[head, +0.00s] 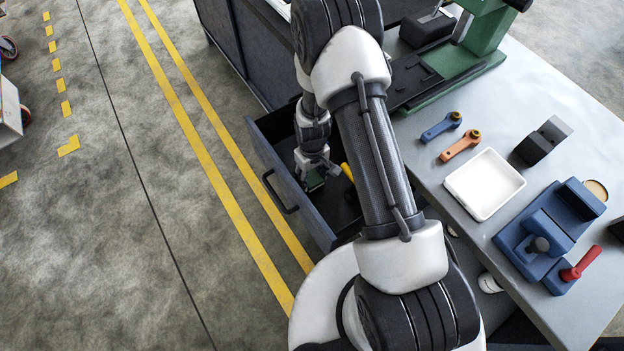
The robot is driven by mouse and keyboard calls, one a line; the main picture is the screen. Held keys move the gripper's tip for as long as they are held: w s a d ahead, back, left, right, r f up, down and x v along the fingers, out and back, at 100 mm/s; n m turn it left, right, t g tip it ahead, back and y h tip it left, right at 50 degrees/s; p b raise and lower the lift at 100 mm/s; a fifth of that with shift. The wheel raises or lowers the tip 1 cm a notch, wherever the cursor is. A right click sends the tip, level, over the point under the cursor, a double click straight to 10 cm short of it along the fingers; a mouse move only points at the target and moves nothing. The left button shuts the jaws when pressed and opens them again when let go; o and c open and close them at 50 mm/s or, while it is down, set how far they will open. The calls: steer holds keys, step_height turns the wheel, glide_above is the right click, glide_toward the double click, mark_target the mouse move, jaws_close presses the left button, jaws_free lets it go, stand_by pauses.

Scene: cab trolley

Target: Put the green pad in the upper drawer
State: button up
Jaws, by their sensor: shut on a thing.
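The open drawer (296,208) sticks out from the dark cabinet on the left of the workbench, with its black handle facing left. My gripper (316,175) is inside the drawer's outline, pointing down, and shut on the green pad (315,184). Only a small part of the pad shows below the fingers. I cannot tell whether the pad touches the drawer floor. My own arm hides the drawer's right part.
A yellow thing (347,172) shows in the drawer just right of my gripper, partly hidden. The bench holds a white tray (484,184), blue (441,127) and orange (460,146) levers, a blue vise (550,235) and a green machine (486,30).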

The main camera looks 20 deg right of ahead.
steer(key=shift+f, duration=1.1)
steer(key=shift+f+b, duration=0.25)
steer(key=shift+b, duration=0.1)
steer(key=o, duration=1.1)
steer(key=shift+r, duration=0.1)
